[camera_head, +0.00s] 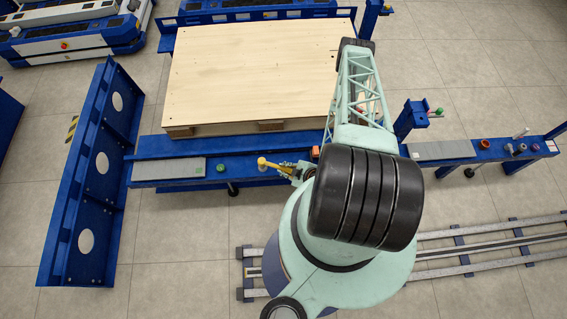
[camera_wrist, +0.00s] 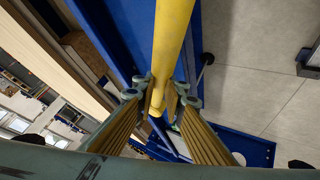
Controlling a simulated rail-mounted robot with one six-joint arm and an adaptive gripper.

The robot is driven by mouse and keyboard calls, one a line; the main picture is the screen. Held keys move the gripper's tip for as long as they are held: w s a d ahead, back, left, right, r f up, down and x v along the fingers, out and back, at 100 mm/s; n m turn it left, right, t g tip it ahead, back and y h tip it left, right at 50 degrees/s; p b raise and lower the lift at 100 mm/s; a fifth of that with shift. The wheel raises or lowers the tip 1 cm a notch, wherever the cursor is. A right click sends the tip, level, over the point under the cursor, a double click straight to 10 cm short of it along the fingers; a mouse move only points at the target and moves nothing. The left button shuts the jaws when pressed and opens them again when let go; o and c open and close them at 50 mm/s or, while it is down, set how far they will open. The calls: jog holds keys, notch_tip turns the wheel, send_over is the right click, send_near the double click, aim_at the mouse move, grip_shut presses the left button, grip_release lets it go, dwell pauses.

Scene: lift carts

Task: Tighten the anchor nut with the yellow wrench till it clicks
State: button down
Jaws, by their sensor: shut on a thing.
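The yellow wrench (camera_head: 268,163) shows in the head view just left of my arm, over the front of the blue cart frame. Its yellow handle (camera_wrist: 172,40) runs from the top of the wrist view down between my fingers. My gripper (camera_wrist: 161,98) is shut on this handle, with a finger pad on each side. In the head view my gripper (camera_head: 299,171) is partly covered by my own arm. I cannot make out the anchor nut in either view; the wrench's working end is not clearly seen.
A pale wooden panel (camera_head: 250,70) lies on the cart behind the blue front beam (camera_head: 165,147). An upright blue plate with round holes (camera_head: 92,180) stands at the left. A blue post (camera_head: 411,119) and small parts on a blue shelf (camera_head: 505,152) are at the right. Floor is clear at front left.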

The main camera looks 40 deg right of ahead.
jog(key=shift+r+p, duration=1.95)
jog(key=shift+r, duration=0.55)
